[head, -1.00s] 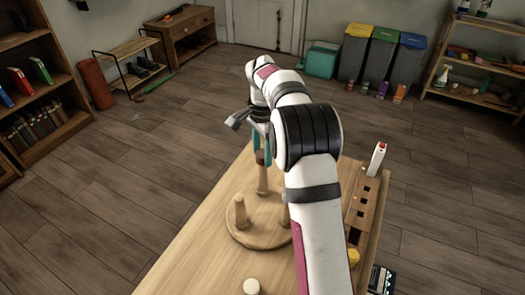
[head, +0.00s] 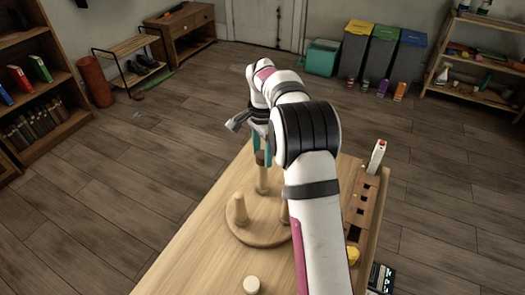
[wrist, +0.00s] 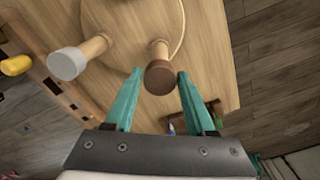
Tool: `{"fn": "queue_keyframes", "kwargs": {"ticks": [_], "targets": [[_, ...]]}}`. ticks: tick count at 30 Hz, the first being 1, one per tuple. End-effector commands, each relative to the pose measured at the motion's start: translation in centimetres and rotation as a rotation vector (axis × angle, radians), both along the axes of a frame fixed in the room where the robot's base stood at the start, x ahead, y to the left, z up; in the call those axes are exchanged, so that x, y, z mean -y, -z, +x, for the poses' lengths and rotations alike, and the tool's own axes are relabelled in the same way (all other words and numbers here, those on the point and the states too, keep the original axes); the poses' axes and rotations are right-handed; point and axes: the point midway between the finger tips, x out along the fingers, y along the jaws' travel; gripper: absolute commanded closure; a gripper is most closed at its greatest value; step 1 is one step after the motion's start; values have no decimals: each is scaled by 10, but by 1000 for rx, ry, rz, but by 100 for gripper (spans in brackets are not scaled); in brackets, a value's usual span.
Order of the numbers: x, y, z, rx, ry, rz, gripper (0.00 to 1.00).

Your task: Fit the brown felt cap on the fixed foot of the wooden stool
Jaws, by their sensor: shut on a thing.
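The wooden stool (head: 262,234) lies upside down on the table, round seat down and legs pointing up. In the wrist view, the brown felt cap (wrist: 159,78) sits between the teal fingertips of my gripper (wrist: 160,73), which is shut on it. The cap is in line with the end of one stool leg (wrist: 158,50); I cannot tell whether it is seated on the foot or just above it. Another leg has a pale grey end (wrist: 66,63). In the head view my gripper (head: 262,160) is over the far leg (head: 262,180), and the cap is not clearly visible.
A pale round piece (head: 251,285) stands at the table's near side. A slotted wooden rack (head: 362,205) runs along the right edge, with a white-and-red item (head: 377,156) at its far end and a yellow object (head: 352,255) nearer. The table's left part is bare.

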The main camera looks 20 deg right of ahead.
Motion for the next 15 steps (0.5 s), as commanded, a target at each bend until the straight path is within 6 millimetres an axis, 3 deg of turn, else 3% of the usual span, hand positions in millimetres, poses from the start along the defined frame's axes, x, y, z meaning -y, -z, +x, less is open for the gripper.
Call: {"fn": "queue_keyframes", "kwargs": {"ticks": [15], "targets": [[0,8,0,0,1,0,89]]}}
